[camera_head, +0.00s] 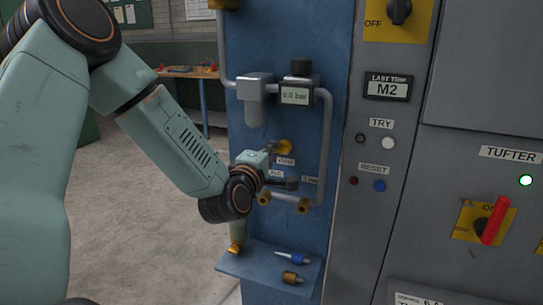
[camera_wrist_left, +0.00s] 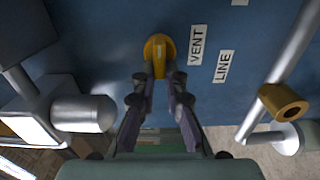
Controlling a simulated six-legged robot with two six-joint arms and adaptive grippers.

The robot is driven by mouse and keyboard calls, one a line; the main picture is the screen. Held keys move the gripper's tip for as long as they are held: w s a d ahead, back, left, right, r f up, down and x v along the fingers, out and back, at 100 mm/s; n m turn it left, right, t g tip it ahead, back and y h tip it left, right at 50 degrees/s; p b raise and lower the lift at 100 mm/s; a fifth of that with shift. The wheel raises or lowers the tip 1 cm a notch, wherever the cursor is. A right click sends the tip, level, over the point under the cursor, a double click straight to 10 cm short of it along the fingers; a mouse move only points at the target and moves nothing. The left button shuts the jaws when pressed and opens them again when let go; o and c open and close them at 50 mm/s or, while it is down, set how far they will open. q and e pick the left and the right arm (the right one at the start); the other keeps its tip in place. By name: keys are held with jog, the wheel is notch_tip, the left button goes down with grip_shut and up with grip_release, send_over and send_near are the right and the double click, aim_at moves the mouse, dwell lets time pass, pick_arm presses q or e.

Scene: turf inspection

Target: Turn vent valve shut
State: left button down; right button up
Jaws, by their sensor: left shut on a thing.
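The vent valve (camera_head: 286,146) is a small yellow handle on the blue panel, beside a VENT label (camera_head: 285,160). In the left wrist view the yellow handle (camera_wrist_left: 158,50) sits between my fingertips, left of the VENT label. My left gripper (camera_head: 275,149) reaches it from the left and is shut on it; in the wrist view both fingers (camera_wrist_left: 160,76) close around its lower part. The fingers hide part of the handle. My right gripper is in neither view.
A display reading 0.0 bar (camera_head: 295,96) sits above the valve. Grey pipe (camera_head: 327,130) runs right of it, with brass fittings (camera_head: 303,205) below. A small blue shelf (camera_head: 262,268) holds a blue-and-silver part and a brass part. A grey control cabinet (camera_head: 365,220) stands to the right.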

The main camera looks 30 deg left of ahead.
pick_arm(q)
jog(key=shift+r, duration=0.2)
dwell(0.3)
jog(key=c, duration=1.4)
grip_release()
jog(key=shift+w+f, duration=0.1)
jog(key=shift+f, duration=0.05)
jog(key=v, duration=0.7)
jog(key=shift+s, duration=0.2)
